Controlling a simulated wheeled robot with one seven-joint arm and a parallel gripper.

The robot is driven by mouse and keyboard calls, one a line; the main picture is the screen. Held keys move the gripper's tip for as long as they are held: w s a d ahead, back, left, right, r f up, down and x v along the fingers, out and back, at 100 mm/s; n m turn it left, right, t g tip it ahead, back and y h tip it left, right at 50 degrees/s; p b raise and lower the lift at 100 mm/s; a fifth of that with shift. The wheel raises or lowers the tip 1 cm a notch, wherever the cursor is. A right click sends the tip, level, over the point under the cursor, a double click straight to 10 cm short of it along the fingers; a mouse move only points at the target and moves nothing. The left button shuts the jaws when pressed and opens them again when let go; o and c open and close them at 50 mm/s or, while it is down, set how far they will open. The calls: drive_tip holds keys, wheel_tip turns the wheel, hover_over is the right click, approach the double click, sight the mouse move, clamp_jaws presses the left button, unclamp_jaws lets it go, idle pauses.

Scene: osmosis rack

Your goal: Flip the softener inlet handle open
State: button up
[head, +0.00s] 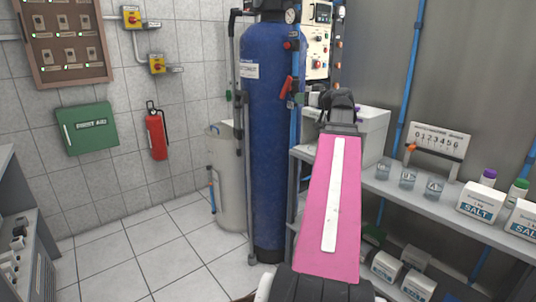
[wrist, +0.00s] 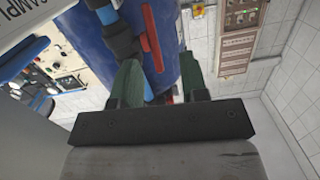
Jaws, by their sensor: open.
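A red valve handle (head: 286,88) stands in front of the blue tank (head: 268,160), beside a blue pipe, slightly tilted from upright. A second red handle (head: 289,44) sits higher on the same pipe. No label shows which is the softener inlet. My gripper (head: 301,98) is just right of the lower handle in the head view, partly hidden by my arm. In the wrist view my gripper (wrist: 160,78) is open, with green fingers spread. A long red handle (wrist: 151,40) shows beyond and between them, beside a dark valve body (wrist: 122,38). I cannot tell whether they touch.
A shelf (head: 455,200) with beakers and salt tubs (head: 482,201) is at right. A control panel (head: 317,40) is behind the pipe. A pale container (head: 228,180) stands left of the tank. The tiled floor (head: 130,265) at left is clear.

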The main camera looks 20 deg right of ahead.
drive_tip(key=w+a+f+g, duration=0.1)
drive_tip(key=a+f+g, duration=0.1)
drive_tip(key=a+f, duration=0.2)
drive_tip(key=w+a+f+m+g, duration=0.1)
drive_tip(key=a+f, duration=0.4)
drive_tip(key=f, duration=0.6)
drive_tip(key=w+a+f+g, duration=0.1)
drive_tip(key=a+f+g, duration=0.2)
drive_tip(key=f, duration=0.4)
drive_tip(key=shift+w+a+f+m, duration=0.25)
drive_tip(key=shift+a+m, duration=0.15)
drive_tip(key=shift+a, duration=0.5)
